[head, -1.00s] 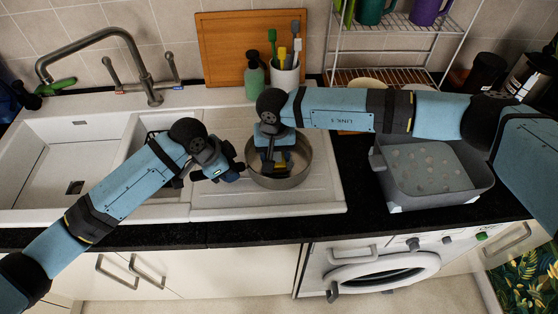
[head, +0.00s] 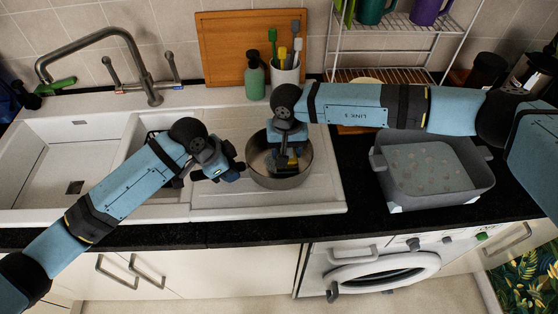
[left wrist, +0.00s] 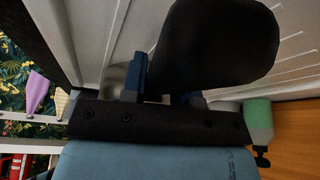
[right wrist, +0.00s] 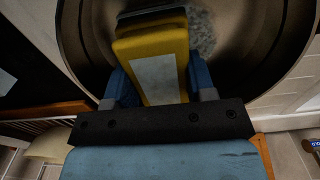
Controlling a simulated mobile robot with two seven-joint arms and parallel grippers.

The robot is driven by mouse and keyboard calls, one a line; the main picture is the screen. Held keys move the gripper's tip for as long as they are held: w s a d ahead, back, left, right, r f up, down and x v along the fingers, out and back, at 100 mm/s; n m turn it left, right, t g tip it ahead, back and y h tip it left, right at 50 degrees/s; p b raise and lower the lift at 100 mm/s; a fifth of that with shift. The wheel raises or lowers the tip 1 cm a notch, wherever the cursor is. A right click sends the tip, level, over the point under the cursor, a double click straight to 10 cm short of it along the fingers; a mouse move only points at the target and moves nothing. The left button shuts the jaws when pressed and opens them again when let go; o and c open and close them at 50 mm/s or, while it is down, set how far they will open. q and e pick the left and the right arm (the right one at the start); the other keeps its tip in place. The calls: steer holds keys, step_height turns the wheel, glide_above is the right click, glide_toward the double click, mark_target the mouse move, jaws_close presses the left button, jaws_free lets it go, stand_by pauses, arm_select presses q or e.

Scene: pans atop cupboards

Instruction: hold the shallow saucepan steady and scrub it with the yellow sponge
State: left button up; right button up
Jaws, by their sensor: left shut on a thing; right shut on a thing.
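The shallow saucepan (head: 299,172) stands on the ridged white drainboard beside the sink. Its inside also shows in the right wrist view (right wrist: 83,45). My left gripper (head: 234,168) is at the pan's left side, shut on the dark handle (left wrist: 215,45). My right gripper (head: 286,158) is over the pan, shut on the yellow sponge (right wrist: 150,45), which has a dark lower layer. The sponge is down inside the pan. A greyish foamy patch (right wrist: 203,32) shows on the pan's inside next to the sponge. In the head view the sponge is mostly hidden by the gripper.
The faucet (head: 148,85) and sink basins (head: 75,165) lie to the left. A green soap bottle (head: 254,78) and a brush cup (head: 285,75) stand behind the pan. A grey tub (head: 440,190) of cloudy water and a wire rack (head: 400,45) are to the right.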

steer(key=o, duration=0.6)
steer(key=shift+a, duration=0.1)
steer(key=shift+f, duration=0.65)
steer(key=c, duration=0.7)
steer(key=shift+o, duration=0.2)
steer(key=shift+r, duration=2.5)
